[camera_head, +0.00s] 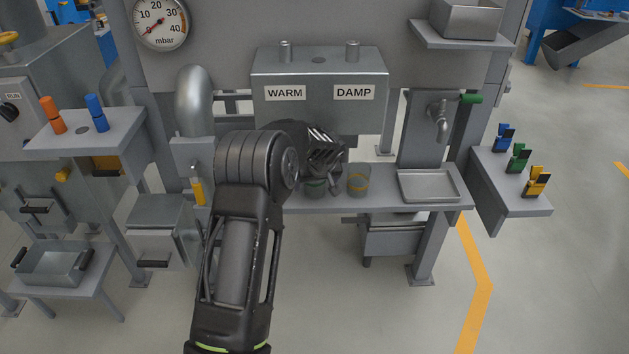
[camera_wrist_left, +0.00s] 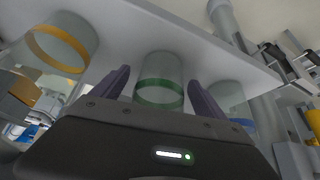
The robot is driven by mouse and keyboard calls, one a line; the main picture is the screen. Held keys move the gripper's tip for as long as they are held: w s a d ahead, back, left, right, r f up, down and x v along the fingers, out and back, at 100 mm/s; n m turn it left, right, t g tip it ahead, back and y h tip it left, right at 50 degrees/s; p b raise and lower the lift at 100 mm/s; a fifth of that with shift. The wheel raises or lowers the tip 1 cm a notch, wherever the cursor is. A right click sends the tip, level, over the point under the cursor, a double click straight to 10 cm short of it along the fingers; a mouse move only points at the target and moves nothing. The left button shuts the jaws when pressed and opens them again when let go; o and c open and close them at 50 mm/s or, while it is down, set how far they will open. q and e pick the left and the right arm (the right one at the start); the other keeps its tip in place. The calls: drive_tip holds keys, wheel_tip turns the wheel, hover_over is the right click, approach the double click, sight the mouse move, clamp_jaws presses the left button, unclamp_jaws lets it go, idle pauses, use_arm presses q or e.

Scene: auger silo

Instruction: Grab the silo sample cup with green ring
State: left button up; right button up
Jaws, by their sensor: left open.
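The clear sample cup with a green ring (camera_head: 315,188) stands on the grey shelf, partly hidden by my left gripper (camera_head: 324,172). In the left wrist view the green-ringed cup (camera_wrist_left: 159,82) appears between the two dark fingers of my left gripper (camera_wrist_left: 158,84). The fingers are apart, with a visible gap on each side of the cup, so the gripper is open and not holding it. A cup with a yellow ring (camera_head: 358,181) stands just right of it; it shows at left in the wrist view (camera_wrist_left: 62,43). A blue-ringed cup (camera_wrist_left: 232,104) shows at right there. My right gripper is not in view.
The grey shelf (camera_head: 405,205) carries a metal tray (camera_head: 428,186) at right, below a tap (camera_head: 440,122). A side shelf (camera_head: 512,200) holds coloured clips. Floor in front is clear.

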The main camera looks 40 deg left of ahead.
use_arm(q)
drive_tip(key=shift+w+a+f, duration=0.15)
drive_tip(key=shift+f, duration=0.1)
idle(0.4)
drive_tip(key=c, duration=1.4)
drive_tip(key=shift+r, duration=0.15)
drive_tip(key=shift+r, duration=0.55)
drive_tip(key=s+d+b, duration=0.1)
drive_tip(key=s+d, duration=0.3)
drive_tip(key=s+d+b, duration=0.2)
drive_tip(key=s+d, duration=0.2)
drive_tip(key=d, duration=0.1)
drive_tip(key=s+d+b, duration=0.2)
drive_tip(key=s+d, duration=0.2)
drive_tip(key=shift+d, duration=0.25)
